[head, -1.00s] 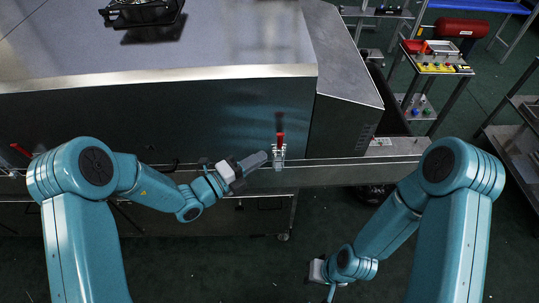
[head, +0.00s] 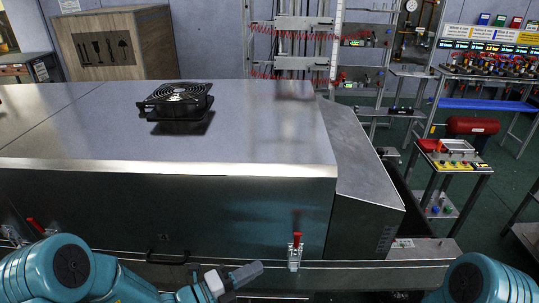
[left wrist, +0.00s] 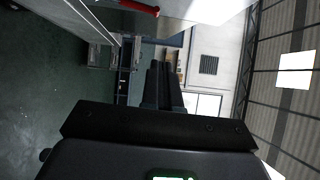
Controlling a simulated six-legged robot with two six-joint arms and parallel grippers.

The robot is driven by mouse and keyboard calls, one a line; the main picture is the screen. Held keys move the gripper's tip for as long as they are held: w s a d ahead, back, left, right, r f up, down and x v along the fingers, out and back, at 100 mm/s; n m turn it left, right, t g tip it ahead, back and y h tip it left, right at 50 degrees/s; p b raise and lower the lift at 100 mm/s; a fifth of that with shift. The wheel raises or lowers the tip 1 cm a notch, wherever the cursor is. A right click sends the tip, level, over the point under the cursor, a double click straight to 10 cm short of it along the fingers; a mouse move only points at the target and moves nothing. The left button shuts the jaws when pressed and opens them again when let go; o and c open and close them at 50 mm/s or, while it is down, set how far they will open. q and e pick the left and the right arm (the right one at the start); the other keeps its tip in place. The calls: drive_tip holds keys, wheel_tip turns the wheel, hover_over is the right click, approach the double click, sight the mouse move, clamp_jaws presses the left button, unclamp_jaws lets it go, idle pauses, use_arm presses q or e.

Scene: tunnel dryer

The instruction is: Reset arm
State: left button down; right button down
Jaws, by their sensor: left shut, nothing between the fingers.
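My left gripper (head: 254,269) is at the bottom of the head view, in front of the dryer's front side. Its fingers are together with nothing between them. It also shows in the left wrist view (left wrist: 162,85), fingers closed. A toggle latch with a red handle (head: 296,245) stands on the dryer's front, just right of the left gripper and apart from it. A red handle also shows at the top of the left wrist view (left wrist: 140,7). My right arm shows only at the bottom right corner of the head view; its gripper is out of the picture.
The tunnel dryer (head: 150,210) fills the middle, with a black fan (head: 178,100) on its top. Another red latch (head: 35,226) is at the left. A side cart (head: 455,165) with buttons and a wooden crate (head: 118,45) stand beyond.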

use_arm(q)
drive_tip(key=s+d+f+m+g+y, duration=0.1)
drive_tip(key=s+d+f+m+g, duration=0.1)
drive_tip(key=s+f+m+g, duration=0.35)
drive_tip(key=s+d+f+m+g, duration=0.1)
drive_tip(key=s+f+m+g, duration=0.15)
drive_tip(key=s, duration=0.65)
drive_tip(key=s+d+f+m+g+y, duration=0.1)
drive_tip(key=s+d+f+m+g, duration=0.1)
drive_tip(key=s+f+m+g, duration=0.4)
drive_tip(key=s+a+f+m+g+y, duration=0.2)
drive_tip(key=s+a+f+m+y, duration=0.2)
drive_tip(key=s+a+m+y, duration=0.5)
drive_tip(key=w+f+m+t, duration=0.4)
drive_tip(key=w+m+t, duration=0.2)
drive_tip(key=m, duration=1.1)
drive_tip(key=shift+w+a+f+m, duration=0.3)
drive_tip(key=shift+w+a+f, duration=0.1)
drive_tip(key=shift+w, duration=0.7)
